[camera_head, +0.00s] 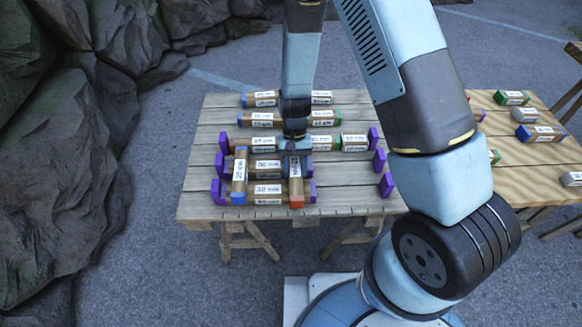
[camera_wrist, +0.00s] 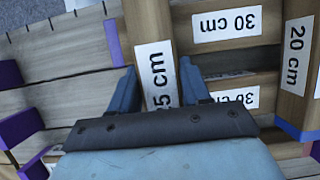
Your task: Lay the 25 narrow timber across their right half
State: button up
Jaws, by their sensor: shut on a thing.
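The 25 cm timber (camera_head: 296,186), with a red end, is in my gripper and points toward the table's front edge. In the wrist view its label (camera_wrist: 157,72) shows between the fingers. My gripper (camera_head: 295,152) is shut on it; both fingers flank it in the wrist view (camera_wrist: 158,88). It lies over the right part of two parallel 30 cm timbers, the rear (camera_head: 265,164) and the front (camera_head: 267,189). I cannot tell whether it touches them. A 20 cm timber (camera_head: 239,176) with a blue end lies across their left part; it also shows in the wrist view (camera_wrist: 297,70).
Purple stops (camera_head: 386,185) stand at both sides of the plank table (camera_head: 345,196). More labelled timbers (camera_head: 262,119) lie in rows behind. A second table (camera_head: 485,118) at right holds several loose blocks. Rocks (camera_head: 60,160) stand at left.

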jog(key=shift+f, duration=0.1)
jog(key=o, duration=1.3)
jog(key=shift+c, duration=0.2)
jog(key=shift+w, duration=0.1)
jog(key=w+d+r+t+y, duration=0.1)
jog(key=w+d+r, duration=0.2)
jog(key=r, duration=0.9)
jog(key=w+d+r+t, duration=0.1)
jog(key=w+d+r, duration=0.15)
jog(key=r, duration=1.05)
jog(key=s+d+r+t, duration=0.4)
jog(key=s+d+r, duration=0.4)
jog(key=r, duration=0.3)
jog(key=s+d+r+t, duration=0.4)
jog(key=s+d+r, duration=0.5)
jog(key=r, duration=0.2)
jog(key=shift+d+m+h, duration=0.3)
jog(key=shift+h, duration=0.1)
